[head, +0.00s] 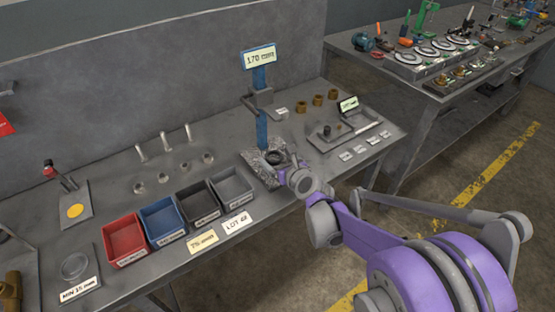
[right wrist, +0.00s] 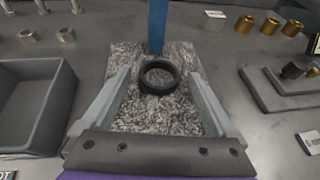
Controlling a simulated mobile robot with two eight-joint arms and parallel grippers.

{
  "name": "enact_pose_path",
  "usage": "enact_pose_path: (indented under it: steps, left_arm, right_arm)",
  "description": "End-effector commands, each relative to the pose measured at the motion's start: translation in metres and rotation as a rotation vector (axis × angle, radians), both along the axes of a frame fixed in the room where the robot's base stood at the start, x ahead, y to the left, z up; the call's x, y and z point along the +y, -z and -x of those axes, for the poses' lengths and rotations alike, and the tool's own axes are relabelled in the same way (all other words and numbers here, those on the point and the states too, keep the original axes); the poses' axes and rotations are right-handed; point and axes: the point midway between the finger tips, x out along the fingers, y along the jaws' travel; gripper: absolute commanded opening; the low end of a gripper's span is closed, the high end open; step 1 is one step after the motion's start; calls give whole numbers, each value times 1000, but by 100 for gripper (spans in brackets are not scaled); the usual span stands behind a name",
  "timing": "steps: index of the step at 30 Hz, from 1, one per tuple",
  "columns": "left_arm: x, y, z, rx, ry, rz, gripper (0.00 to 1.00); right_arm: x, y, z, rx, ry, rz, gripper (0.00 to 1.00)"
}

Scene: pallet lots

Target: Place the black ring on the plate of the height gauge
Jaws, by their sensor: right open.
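The height gauge has a blue column (head: 261,130) with a sign reading about 170 mm, standing on a speckled stone plate (head: 251,161). The black ring (right wrist: 159,77) lies flat on that speckled plate (right wrist: 120,70), in front of the blue column (right wrist: 157,25). The ring (head: 275,156) also shows in the head view, beside my right gripper. My right gripper (right wrist: 160,85) is open, with one finger on each side of the ring and a visible gap to both. In the head view my right gripper (head: 288,165) is over the plate's right side. My left gripper is not in view.
Red (head: 124,238), blue (head: 162,221), black and grey bins stand left of the gauge. Label cards line the front edge.

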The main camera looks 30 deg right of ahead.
Motion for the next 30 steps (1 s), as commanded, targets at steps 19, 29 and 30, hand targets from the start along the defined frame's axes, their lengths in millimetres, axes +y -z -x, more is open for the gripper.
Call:
enact_pose_path:
  steps: [19,29,30]
  left_arm:
    - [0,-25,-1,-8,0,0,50]
    - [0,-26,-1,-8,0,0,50]
    - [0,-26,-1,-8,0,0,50]
  right_arm:
    - [8,-45,104,0,1,0,93]
    - [26,-43,116,41,-99,131,93]
    - [36,-41,119,66,-164,216,93]
